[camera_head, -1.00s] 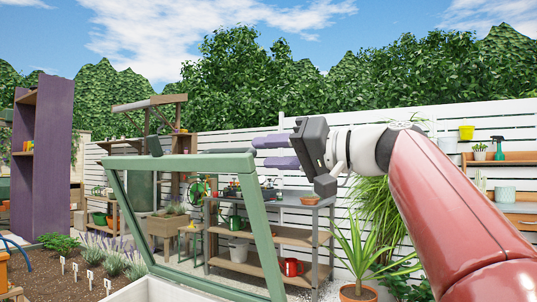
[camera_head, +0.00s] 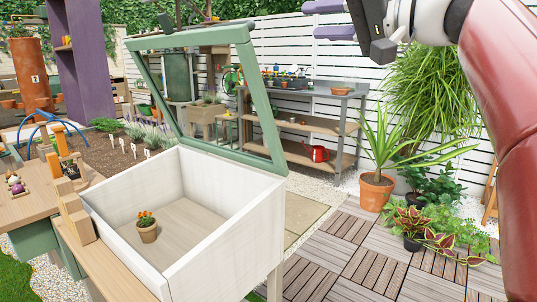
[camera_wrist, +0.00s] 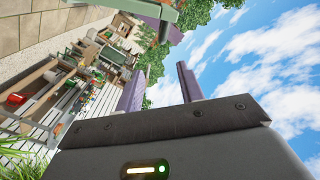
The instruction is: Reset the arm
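My gripper (camera_head: 325,18) is at the top of the head view, raised high, with its purple fingers pointing left and partly cut off by the frame edge. My red arm comes down the right side. In the wrist view my gripper (camera_wrist: 158,85) shows two purple fingers standing apart with nothing between them. It is open and empty, and touches nothing.
A white cold frame (camera_head: 235,235) with its green-framed lid (camera_head: 262,90) raised stands in front. A small potted orange flower (camera_head: 147,228) sits inside it. A grey shelf bench (camera_head: 300,122) with a red watering can (camera_head: 316,153) stands behind. Wooden decking (camera_head: 370,250) lies open at right.

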